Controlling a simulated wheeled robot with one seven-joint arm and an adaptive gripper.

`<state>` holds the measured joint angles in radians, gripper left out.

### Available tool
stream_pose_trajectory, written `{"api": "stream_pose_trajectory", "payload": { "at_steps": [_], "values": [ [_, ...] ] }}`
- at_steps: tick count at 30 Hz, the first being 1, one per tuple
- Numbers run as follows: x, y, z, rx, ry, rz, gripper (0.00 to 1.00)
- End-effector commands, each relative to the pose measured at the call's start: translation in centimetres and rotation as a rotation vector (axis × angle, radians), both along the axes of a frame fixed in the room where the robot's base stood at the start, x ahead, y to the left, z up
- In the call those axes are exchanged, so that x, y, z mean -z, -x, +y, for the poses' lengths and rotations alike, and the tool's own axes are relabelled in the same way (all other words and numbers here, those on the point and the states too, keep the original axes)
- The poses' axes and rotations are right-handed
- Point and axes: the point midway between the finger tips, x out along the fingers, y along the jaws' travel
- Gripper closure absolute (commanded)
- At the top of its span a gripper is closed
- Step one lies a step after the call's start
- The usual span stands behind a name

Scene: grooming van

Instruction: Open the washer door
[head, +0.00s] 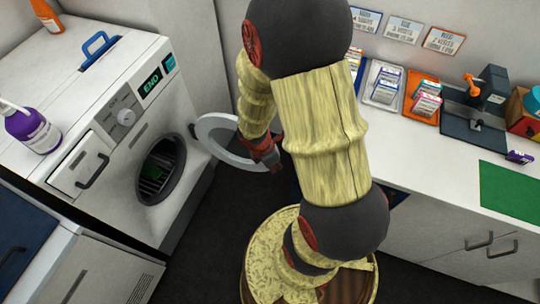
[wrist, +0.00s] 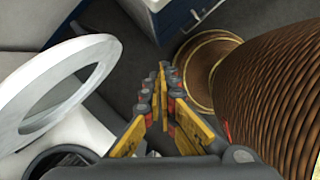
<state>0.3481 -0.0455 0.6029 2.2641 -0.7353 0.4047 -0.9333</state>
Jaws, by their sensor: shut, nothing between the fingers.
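The white washer (head: 125,120) stands at the left in the head view, its display reading "END". Its round door (head: 222,140), a ring with a grey rim, is swung out from the front, leaving the dark drum opening (head: 160,170) uncovered. In the wrist view the door (wrist: 60,95) is at the left, apart from my gripper (wrist: 160,75), whose fingers are closed together and empty.
A purple bottle (head: 32,128) and a blue handle (head: 98,45) are on the washer top. A white counter (head: 430,160) with trays and a green mat (head: 508,186) runs along the right. Dark floor (head: 215,235) lies clear before the washer.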

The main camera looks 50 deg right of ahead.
Motion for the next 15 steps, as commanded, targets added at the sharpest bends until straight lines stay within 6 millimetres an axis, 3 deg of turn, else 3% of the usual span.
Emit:
{"api": "stream_pose_trajectory", "payload": {
  "at_steps": [3,6,9,15],
  "values": [
    [1.1,-2.6,0.2,-0.335,-0.02,-0.002,1.0],
    [0.9,-4.4,0.4,-0.537,-0.021,-0.013,1.0],
    [1.0,-5.0,0.7,-0.645,-0.024,-0.011,1.0],
    [1.6,-5.1,0.6,-0.698,-0.024,-0.001,1.0]
  ]
}}
